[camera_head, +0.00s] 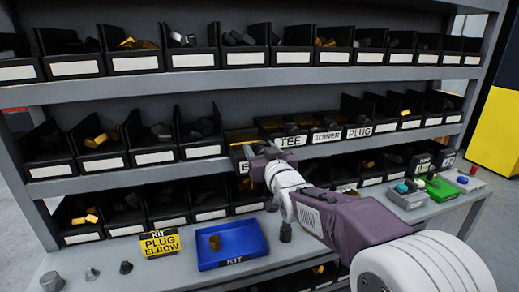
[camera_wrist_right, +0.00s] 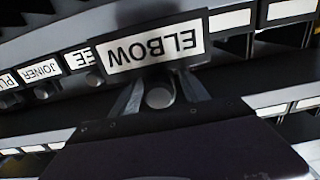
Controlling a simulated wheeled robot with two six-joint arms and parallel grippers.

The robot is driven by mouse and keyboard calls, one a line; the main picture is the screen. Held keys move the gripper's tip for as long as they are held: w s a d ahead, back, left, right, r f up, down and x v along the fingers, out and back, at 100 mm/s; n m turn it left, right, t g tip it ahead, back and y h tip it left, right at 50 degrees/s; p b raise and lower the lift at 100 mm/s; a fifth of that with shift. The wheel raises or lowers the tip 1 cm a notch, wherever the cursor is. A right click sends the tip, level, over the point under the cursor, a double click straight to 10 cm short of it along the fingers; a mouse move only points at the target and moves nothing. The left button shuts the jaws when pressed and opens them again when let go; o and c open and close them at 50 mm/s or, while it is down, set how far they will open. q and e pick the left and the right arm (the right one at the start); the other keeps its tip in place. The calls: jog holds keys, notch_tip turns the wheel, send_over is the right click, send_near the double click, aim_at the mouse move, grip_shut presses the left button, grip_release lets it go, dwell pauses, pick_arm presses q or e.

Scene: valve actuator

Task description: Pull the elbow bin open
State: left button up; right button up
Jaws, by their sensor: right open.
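The elbow bin (camera_head: 241,138) is a black bin on the middle shelf, left of the TEE bin. Its white label reads ELBOW upside down in the right wrist view (camera_wrist_right: 155,50); in the head view my gripper hides most of it. A round grey knob (camera_wrist_right: 158,95) shows just by the label's edge. My right gripper (camera_head: 258,158) is at the bin's front. Its open fingers (camera_wrist_right: 159,92) stand on either side of the knob; I cannot tell whether they touch it. My left gripper is in neither view.
The TEE (camera_head: 290,141), JOINER (camera_head: 326,137) and PLUG (camera_head: 359,132) bins sit to the right, close together. Below, a bench holds a blue KIT tray (camera_head: 232,261), a yellow PLUG ELBOW sign (camera_head: 160,243) and several loose fittings. A green tray (camera_head: 440,189) lies at right.

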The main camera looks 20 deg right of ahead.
jog(key=s+b, duration=0.1)
jog(key=s, duration=0.7)
jog(key=shift+s+d, duration=0.15)
jog(key=shift+s, duration=0.1)
